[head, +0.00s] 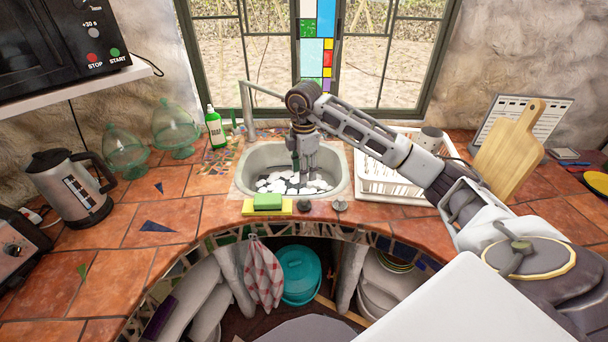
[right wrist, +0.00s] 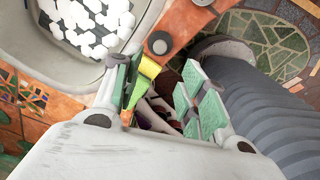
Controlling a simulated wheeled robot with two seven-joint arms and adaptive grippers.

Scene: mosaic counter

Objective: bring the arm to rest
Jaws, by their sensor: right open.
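My right arm reaches in from the right in the head view and bends down at the wrist. My right gripper (head: 305,168) points down over the sink (head: 243,178). In the right wrist view its two fingers with green pads (right wrist: 165,100) stand apart, with nothing held between them. Part of the yellow and green sponge piece (right wrist: 148,68) shows behind the left finger there. My left gripper is not in view.
A green sponge (head: 267,201) lies on a yellow holder at the sink's front edge. A faucet (head: 247,110) stands behind left. A white dish rack (head: 375,187) and wooden cutting board (head: 512,150) are right. A kettle (head: 75,187) and glass domes (head: 175,128) are left.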

